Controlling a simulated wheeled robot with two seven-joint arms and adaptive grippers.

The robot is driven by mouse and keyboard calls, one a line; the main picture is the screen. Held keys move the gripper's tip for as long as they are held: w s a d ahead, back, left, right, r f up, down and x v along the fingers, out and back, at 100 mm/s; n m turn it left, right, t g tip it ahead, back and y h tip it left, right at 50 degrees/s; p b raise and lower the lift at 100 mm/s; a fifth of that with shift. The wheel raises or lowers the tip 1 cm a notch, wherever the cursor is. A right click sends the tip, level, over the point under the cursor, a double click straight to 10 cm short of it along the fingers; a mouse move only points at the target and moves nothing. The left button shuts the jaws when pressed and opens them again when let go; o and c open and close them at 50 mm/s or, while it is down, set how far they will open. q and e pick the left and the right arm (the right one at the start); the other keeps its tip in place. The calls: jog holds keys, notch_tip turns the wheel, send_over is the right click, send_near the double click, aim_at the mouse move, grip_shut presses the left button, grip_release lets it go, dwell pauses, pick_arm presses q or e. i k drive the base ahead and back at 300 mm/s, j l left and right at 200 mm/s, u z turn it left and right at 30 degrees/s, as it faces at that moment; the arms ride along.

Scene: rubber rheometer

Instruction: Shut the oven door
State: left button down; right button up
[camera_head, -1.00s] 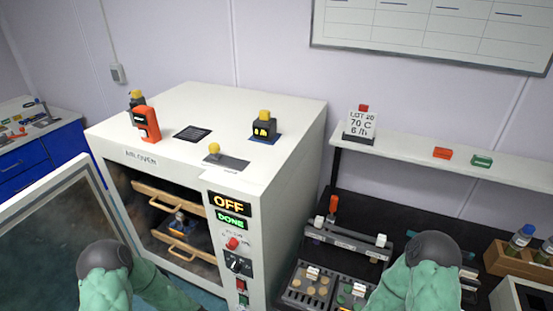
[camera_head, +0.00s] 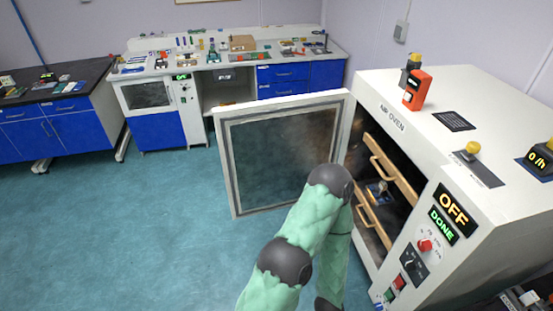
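The air oven (camera_head: 470,130) stands at the right, with its white door (camera_head: 268,155) swung wide open to the left. The door has a dark glass window in a white frame. Inside the oven, wooden drawers or shelves (camera_head: 385,165) with handles show, and a small item sits between them. My arm, in a green sleeve with dark joints, rises from the bottom and covers the door's lower right part. Neither of my grippers can be made out; a dark part at the bottom edge is cut off.
The panel reads OFF (camera_head: 453,207) and DONE. An orange device (camera_head: 417,90) and small yellow-topped items stand on the oven. A white bench (camera_head: 228,65) with blue drawers is behind the door, and a dark-topped bench (camera_head: 60,105) is at far left. The blue-green floor left of the door is clear.

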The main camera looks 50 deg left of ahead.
aim_at(268, 150)
jog(key=k+j+u, duration=0.1)
jog(key=j+u, duration=0.15)
jog(key=j, duration=1.65)
jog(key=j+z, duration=0.2)
jog(key=j, duration=0.3)
jog(key=j+z, duration=0.2)
jog(key=j, duration=0.35)
jog(key=j+z, duration=0.15)
jog(key=j, duration=0.35)
jog(key=j+z, duration=0.2)
jog(key=j, duration=0.35)
jog(key=k+j+z, duration=0.2)
jog(key=j, duration=0.3)
jog(key=j+z, duration=0.2)
jog(key=j, duration=0.3)
jog(key=k+j+z, duration=0.15)
jog(key=j, duration=0.25)
jog(key=k+j+z, duration=0.25)
jog(key=k+j, duration=0.25)
jog(key=j, duration=0.15)
